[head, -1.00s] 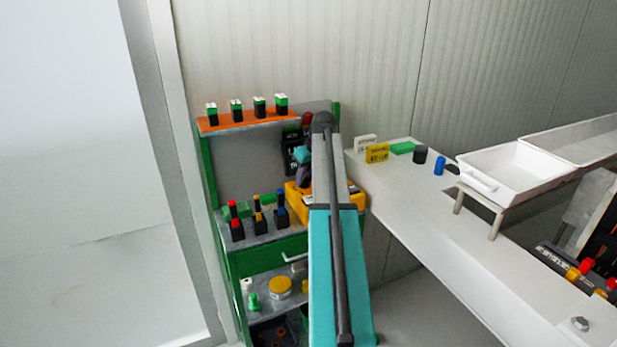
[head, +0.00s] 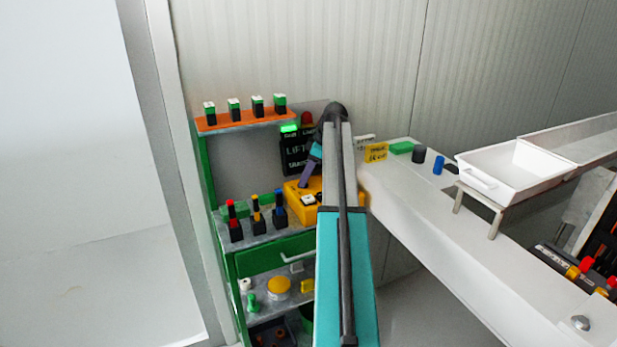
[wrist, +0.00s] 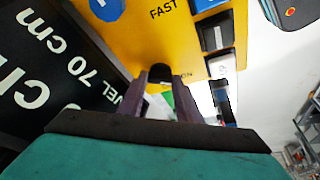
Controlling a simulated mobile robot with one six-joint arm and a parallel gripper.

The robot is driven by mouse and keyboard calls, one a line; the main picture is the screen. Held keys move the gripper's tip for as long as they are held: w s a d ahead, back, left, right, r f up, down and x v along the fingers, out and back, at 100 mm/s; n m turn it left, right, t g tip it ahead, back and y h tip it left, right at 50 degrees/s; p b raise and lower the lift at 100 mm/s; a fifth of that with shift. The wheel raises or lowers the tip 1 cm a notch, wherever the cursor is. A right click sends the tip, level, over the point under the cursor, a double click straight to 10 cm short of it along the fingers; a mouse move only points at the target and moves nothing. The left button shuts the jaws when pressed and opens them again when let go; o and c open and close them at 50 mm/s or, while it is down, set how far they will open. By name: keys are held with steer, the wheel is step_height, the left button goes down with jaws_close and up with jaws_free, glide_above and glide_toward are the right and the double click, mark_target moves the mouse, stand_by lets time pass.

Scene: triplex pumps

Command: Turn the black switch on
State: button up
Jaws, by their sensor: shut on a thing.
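The yellow control box (head: 325,215) sits on the shelf unit under my arm. In the wrist view its yellow face (wrist: 165,45) carries the words FAST and, partly covered, ON. My gripper (wrist: 168,80) has its two purple fingers at the box face. They are shut on a small black switch (wrist: 158,74), which shows between the fingertips beside the ON label. In the head view my gripper (head: 306,174) points down at the box; the switch cannot be made out there.
A black sign (head: 297,153) stands behind the box with a lit green lamp (head: 289,127) and a red dome (head: 307,118) above. A white counter (head: 420,205) with a tray (head: 513,170) lies to the right.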

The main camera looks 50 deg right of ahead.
steer(key=shift+s+f+n, duration=0.1)
steer(key=shift+s+n, duration=0.05)
steer(key=shift+n, duration=0.35)
steer(key=o, duration=1)
steer(key=shift+a, duration=0.1)
steer(key=shift+o, duration=0.2)
steer(key=shift+r, duration=0.2)
steer(key=shift+d+r+p, duration=0.2)
steer(key=shift+r+p, duration=0.25)
steer(key=shift+r, duration=0.35)
steer(key=p+v, duration=0.1)
steer(key=v, duration=0.3)
steer(key=shift+s+d+p, duration=0.1)
steer(key=shift+d+p, duration=0.05)
steer(key=shift+p, duration=0.25)
steer(key=shift+p+v, duration=0.35)
steer(key=shift+v, duration=0.65)
steer(key=shift+s, duration=0.15)
